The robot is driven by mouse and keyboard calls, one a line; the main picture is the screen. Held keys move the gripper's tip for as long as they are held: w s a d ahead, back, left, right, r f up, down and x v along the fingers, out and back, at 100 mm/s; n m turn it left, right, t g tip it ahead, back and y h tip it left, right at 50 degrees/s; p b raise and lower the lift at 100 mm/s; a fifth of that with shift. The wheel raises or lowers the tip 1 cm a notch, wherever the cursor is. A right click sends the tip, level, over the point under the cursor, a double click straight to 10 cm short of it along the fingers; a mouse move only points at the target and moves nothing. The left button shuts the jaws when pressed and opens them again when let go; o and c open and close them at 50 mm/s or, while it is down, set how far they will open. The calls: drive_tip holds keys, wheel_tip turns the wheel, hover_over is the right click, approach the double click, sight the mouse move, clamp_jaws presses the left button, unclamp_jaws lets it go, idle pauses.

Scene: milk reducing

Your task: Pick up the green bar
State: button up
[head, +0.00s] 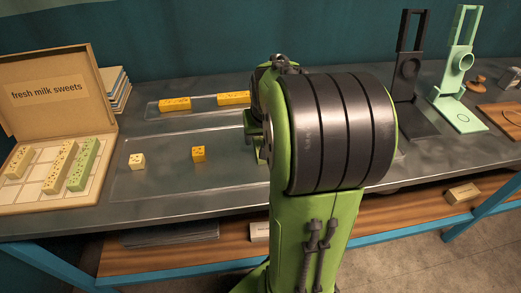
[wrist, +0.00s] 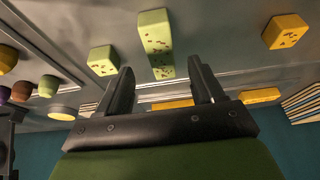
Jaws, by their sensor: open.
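In the wrist view a green bar (wrist: 154,35) with brown flecks lies on a clear tray, its near end between my fingers in the picture. My gripper (wrist: 158,72) is open and empty, with a dark finger on either side of that end. I cannot tell how high it is above the bar. A small green cube (wrist: 103,61) lies to the left of the bar. In the head view my arm hides this bar and most of the gripper. Another light green bar (head: 83,166) lies in the sweets box at the left.
The open sweets box (head: 60,205) also holds yellowish bars. A pale cube (head: 137,161) and an orange cube (head: 198,153) sit on the front tray (head: 165,185). Yellow bars (head: 174,104) lie on the back tray. Dark (head: 412,100) and mint (head: 452,92) stands are at the right.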

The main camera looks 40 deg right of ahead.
sight(261, 143)
drive_tip(key=b+x, duration=0.1)
drive_tip(key=x, duration=0.3)
drive_tip(key=shift+w+d+f+b, duration=0.1)
drive_tip(key=shift+w+f+b, duration=0.15)
drive_tip(key=shift+f+b, duration=0.15)
drive_tip(key=shift+r, duration=0.1)
drive_tip(key=shift+s, duration=0.1)
drive_tip(key=c, duration=1.1)
